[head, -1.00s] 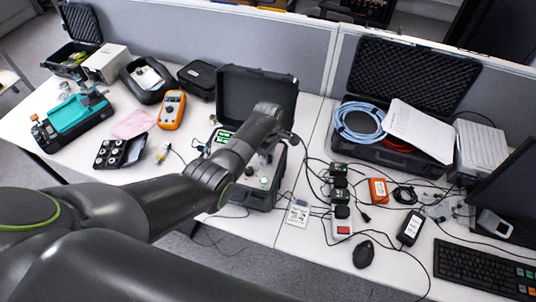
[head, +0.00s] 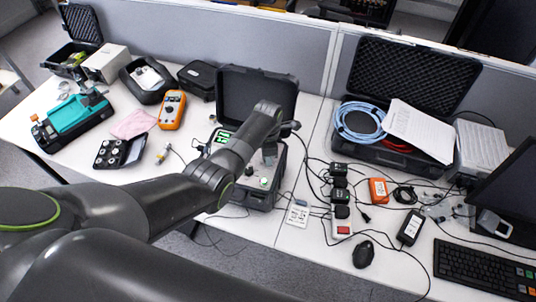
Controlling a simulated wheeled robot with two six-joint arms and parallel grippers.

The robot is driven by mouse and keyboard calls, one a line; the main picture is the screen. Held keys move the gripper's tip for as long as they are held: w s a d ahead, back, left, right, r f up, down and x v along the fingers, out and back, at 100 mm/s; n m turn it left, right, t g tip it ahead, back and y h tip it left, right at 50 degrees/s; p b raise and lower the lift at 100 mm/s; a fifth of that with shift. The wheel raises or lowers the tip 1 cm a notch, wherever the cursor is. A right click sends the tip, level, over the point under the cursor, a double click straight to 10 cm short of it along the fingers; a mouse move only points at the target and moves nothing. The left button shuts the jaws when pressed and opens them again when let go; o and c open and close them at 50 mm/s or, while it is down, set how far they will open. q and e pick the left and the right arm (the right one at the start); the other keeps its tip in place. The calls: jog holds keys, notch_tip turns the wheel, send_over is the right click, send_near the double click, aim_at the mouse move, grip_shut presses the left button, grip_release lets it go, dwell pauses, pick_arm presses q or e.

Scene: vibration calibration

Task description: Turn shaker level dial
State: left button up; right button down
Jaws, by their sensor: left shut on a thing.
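The shaker is a dark open case (head: 262,197) with a control panel and a raised lid, in the middle of the head view. A lit green display (head: 222,137) shows at the panel's left. My left arm reaches across the panel from the left. My left gripper (head: 270,158) points down at the panel's right part and is shut on the shaker level dial, which is mostly hidden by the fingers and too small to read. A pale round knob (head: 263,181) shows on the panel nearer to me. My right gripper is not in view.
An orange multimeter (head: 172,109), a tray of round parts (head: 119,152) and a teal device (head: 77,115) lie to the left. Cables, a power strip (head: 341,222) and a black mouse (head: 363,254) lie to the right. A grey partition stands behind.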

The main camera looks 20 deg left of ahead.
pick_arm(q)
jog(key=shift+w+r, duration=0.1)
dwell(0.4)
jog(key=o, duration=1)
jog(key=shift+r, duration=0.65)
notch_tip(320, 180, up, 16)
jog(key=shift+r+b, duration=0.1)
jog(key=shift+b, duration=0.25)
